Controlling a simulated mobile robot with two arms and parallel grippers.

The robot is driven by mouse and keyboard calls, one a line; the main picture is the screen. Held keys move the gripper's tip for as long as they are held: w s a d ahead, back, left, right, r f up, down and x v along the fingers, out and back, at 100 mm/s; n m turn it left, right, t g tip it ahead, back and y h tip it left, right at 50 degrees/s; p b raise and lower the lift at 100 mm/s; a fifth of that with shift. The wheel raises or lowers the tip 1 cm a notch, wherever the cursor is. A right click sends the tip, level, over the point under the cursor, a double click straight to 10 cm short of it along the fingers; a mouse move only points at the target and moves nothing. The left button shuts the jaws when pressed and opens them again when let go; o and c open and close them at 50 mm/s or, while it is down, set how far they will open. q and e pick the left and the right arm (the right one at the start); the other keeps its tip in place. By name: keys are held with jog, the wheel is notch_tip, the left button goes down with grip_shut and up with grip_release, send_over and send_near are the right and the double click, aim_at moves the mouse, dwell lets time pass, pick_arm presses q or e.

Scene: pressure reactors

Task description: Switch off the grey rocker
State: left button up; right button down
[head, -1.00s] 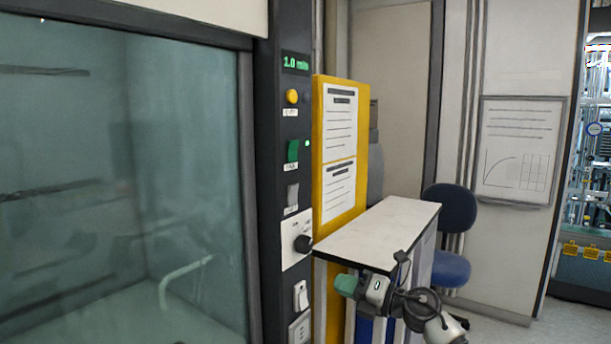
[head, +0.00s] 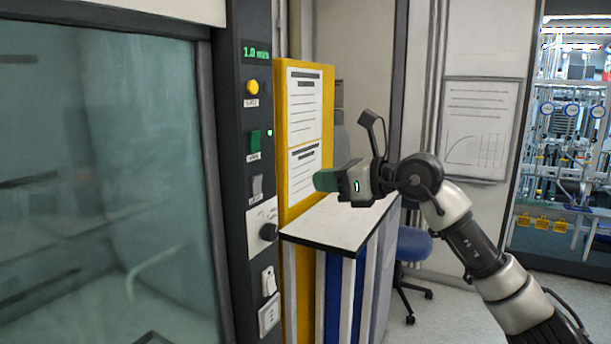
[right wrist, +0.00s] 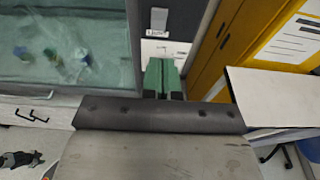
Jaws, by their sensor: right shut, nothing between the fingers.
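My right gripper (head: 322,181) is shut and empty. It is to the right of the grey rocker, at about its height, with its green fingertips pointing left and a gap between. The green fingers (right wrist: 161,76) also show together in the right wrist view. My left gripper is not in view.
A yellow panel (head: 283,150) with paper sheets stands right of the column. A white-topped cabinet (head: 335,222) stands below my right gripper. A glass hood front (head: 100,180) is left of the column. A blue chair (head: 413,243) stands behind.

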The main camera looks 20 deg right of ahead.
aim_at(259, 177)
jog(key=p+x, duration=0.2)
jog(key=x, duration=0.2)
jog(key=p+x, duration=0.1)
jog(key=x, duration=0.3)
jog(key=r+p+x, duration=0.1)
jog(key=p+x, duration=0.1)
jog(key=x, duration=0.2)
jog(key=shift+w+r+p, duration=0.1)
jog(key=shift+r+p, duration=0.05)
jog(key=shift+p, duration=0.2)
jog(key=shift+w+a, duration=0.2)
jog(key=shift+w, duration=0.05)
